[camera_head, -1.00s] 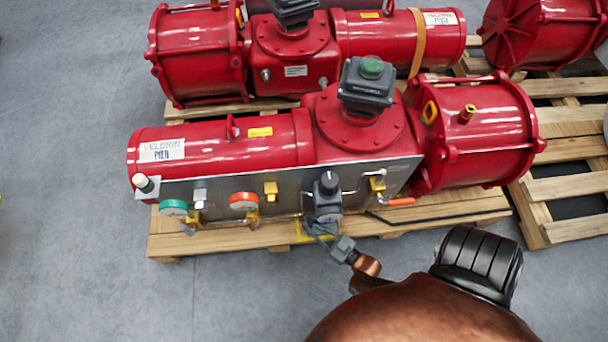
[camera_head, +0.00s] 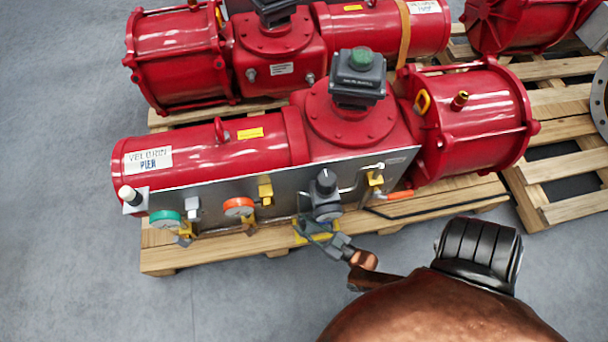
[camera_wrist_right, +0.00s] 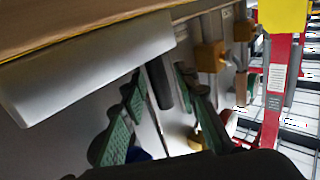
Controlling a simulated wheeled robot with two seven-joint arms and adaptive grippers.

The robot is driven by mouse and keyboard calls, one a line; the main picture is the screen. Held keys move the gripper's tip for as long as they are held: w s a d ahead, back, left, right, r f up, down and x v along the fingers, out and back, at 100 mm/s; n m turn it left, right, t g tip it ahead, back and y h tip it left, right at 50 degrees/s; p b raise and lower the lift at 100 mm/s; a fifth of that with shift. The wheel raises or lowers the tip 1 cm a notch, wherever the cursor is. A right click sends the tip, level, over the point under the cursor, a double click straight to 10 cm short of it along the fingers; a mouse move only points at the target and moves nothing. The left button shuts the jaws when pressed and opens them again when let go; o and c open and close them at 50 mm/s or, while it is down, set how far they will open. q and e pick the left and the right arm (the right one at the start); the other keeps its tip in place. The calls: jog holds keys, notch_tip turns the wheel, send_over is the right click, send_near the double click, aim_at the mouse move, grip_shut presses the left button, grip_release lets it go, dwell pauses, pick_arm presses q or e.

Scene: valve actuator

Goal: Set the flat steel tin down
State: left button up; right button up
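I cannot make out the flat steel tin for certain in either view. In the right wrist view a pale grey, flat-faced block (camera_wrist_right: 90,75) lies against a wooden edge; I cannot tell whether it is the tin. My right gripper (camera_head: 315,226) is at the front edge of the pallet, below the dark regulator knob (camera_head: 326,182) of the front valve actuator. In the wrist view its two green-padded fingers stand apart, with a dark cylinder visible between them and nothing clearly held. A yellow patch (camera_head: 322,238) shows beside the fingers. My left gripper is out of view.
The front red actuator (camera_head: 210,165) carries a steel panel (camera_head: 220,186) with gauges and fittings close to my fingers. It rests on a wooden pallet (camera_head: 170,258). More red actuators stand behind. Grey floor (camera_head: 60,210) is clear at the left.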

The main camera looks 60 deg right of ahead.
dwell(0.4)
jog(key=shift+s+r, duration=0.1)
jog(key=shift+r, duration=0.1)
pick_arm(q)
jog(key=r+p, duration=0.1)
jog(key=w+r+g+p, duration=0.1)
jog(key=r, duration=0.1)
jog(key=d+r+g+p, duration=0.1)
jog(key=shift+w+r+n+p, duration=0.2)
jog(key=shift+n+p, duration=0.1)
jog(key=shift+p, duration=0.1)
pick_arm(e)
jog(key=s+a+r+g+y, duration=0.1)
jog(key=s+a+g, duration=0.2)
jog(key=s, duration=0.4)
jog(key=s+a+r+n+g+y, duration=0.1)
jog(key=s+a+g, duration=0.3)
jog(key=s, duration=0.4)
jog(key=s+a+r+g+y, duration=0.1)
jog(key=s+a+g, duration=0.3)
jog(key=s, duration=0.4)
jog(key=shift+s+r+y, duration=0.15)
jog(key=shift+r+y, duration=0.05)
jog(key=shift+y, duration=0.3)
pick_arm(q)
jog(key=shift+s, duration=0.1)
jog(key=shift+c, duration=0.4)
